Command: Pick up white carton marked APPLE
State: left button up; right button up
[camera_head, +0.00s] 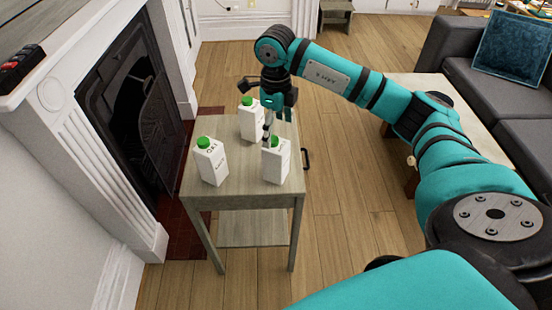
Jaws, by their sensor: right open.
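Three white cartons with green caps stand upright on a small grey wooden side table (237,192). One is at the front left (212,163), one at the back (250,124) and one at the front right (276,165). Each has dark lettering, but it is too small for me to tell which says APPLE. My right gripper (268,136) is open and points down at the top of the front-right carton, close to its cap. It partly covers that carton's top, and I cannot tell whether it touches. My left gripper is not in view.
A white fireplace (60,95) with a black metal insert (140,110) stands close on the table's left. A dark handle (306,159) sticks out at the table's right side. A grey sofa (465,75) is at the far right. Wooden floor is clear in front.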

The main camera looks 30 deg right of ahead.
aim_at(276, 150)
notch_tip(276, 150, down, 9)
jog(key=shift+w+r+p, duration=0.1)
jog(key=shift+r+p, duration=0.1)
jog(key=shift+p, duration=0.5)
jog(key=shift+d, duration=0.1)
jog(key=c, duration=1.7)
